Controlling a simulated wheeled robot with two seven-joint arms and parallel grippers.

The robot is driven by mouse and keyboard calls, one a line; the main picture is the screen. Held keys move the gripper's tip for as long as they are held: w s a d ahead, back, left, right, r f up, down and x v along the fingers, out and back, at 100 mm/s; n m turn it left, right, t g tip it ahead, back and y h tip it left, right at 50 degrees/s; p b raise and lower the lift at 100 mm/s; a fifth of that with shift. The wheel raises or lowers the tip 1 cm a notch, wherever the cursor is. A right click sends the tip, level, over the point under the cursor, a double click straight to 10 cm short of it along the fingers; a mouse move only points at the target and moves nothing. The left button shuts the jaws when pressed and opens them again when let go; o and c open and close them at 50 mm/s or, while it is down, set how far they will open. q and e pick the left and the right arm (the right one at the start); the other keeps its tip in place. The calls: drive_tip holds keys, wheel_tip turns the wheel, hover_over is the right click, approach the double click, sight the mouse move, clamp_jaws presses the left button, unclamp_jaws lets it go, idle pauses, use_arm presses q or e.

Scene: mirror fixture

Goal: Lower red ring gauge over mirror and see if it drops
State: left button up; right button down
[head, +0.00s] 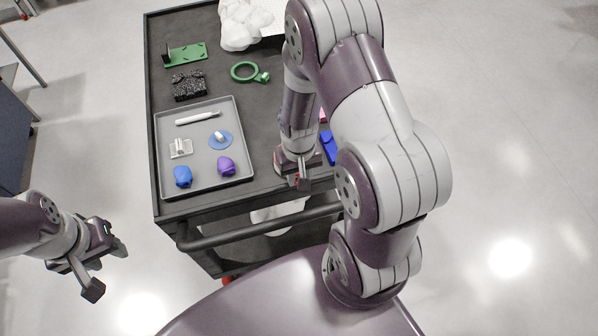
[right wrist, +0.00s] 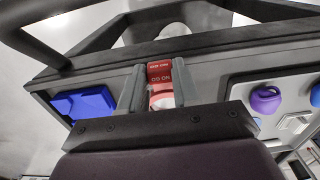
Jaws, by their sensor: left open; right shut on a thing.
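My right gripper (head: 300,180) is over the near edge of the dark cart top. In the right wrist view it (right wrist: 158,92) is shut on the red ring gauge (right wrist: 159,72), whose lettered red handle shows between the fingers. The ring itself is mostly hidden. I cannot say for sure which thing is the mirror; a blue disc (head: 214,146) with a pale piece on it and a clear-looking holder (head: 181,149) lie in the grey tray. My left gripper (head: 109,268) is open and empty, off the cart at the lower left.
The grey tray (head: 168,191) also holds a white stick (head: 198,117), a blue knob (head: 183,177) and a purple knob (head: 226,166). Behind are a speckled black block (head: 189,86), a green plate (head: 190,53) and a green ring gauge (head: 247,73). A blue block (head: 330,147) is right of my right gripper.

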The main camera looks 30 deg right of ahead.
drive_tip(key=shift+f, duration=0.3)
idle(0.5)
drive_tip(key=shift+r, duration=0.15)
idle(0.6)
drive_tip(key=shift+r+p, duration=2.25)
drive_tip(key=shift+r, duration=0.15)
drive_tip(key=shift+d, duration=0.1)
